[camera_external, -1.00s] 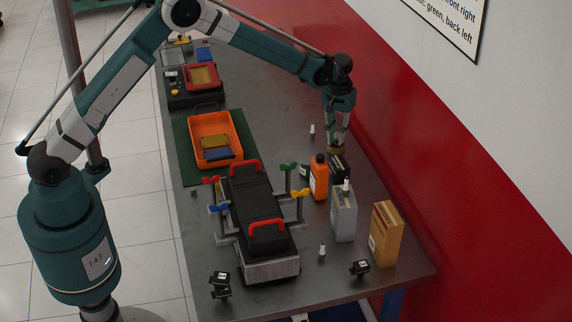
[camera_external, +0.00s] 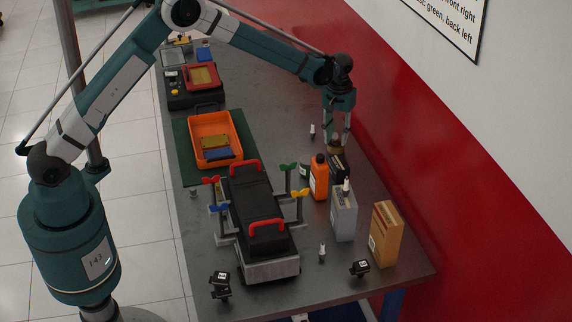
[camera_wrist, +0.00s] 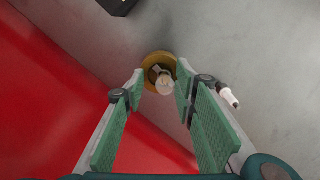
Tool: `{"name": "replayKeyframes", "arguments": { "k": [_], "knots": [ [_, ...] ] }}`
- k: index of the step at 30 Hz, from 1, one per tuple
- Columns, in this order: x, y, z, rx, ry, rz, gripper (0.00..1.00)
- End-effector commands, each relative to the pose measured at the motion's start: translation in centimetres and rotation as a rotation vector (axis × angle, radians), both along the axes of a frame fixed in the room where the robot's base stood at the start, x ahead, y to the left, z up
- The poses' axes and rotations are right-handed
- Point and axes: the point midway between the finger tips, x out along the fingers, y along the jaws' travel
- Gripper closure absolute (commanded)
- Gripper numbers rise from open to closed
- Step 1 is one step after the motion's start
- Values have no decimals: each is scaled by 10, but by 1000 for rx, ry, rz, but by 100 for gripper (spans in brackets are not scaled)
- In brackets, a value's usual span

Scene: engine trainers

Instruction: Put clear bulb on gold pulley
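The gold pulley (camera_wrist: 150,62) lies flat on the grey table, ahead of my fingertips in the wrist view. The clear bulb (camera_wrist: 165,85) stands over the pulley's middle and appears to rest on it, though the contact is not clear. My gripper (camera_wrist: 160,78) is open, with one green-padded finger on each side of the bulb and a gap to it. In the external view my gripper (camera_external: 337,133) points down over the pulley (camera_external: 335,151), on the wall side of the table.
A white-tipped spark plug (camera_wrist: 229,97) stands close to my right finger in the wrist view. In the external view, a black box (camera_external: 339,167), an orange bottle (camera_external: 319,178) and a grey can (camera_external: 343,214) stand just in front. The red wall (camera_external: 400,150) is close on the right.

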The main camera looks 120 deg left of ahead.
Motion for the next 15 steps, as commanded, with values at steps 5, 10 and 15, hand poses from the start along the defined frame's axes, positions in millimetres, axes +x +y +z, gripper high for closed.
{"name": "replayKeyframes", "arguments": {
  "k": [5, 10, 15],
  "knots": [
    [0, 0, 18, 0, 0, 0, 72],
    [0, 0, 44, 0, 0, 0, 72],
    [0, 0, 72, 0, 0, 0, 72]
  ]
}}
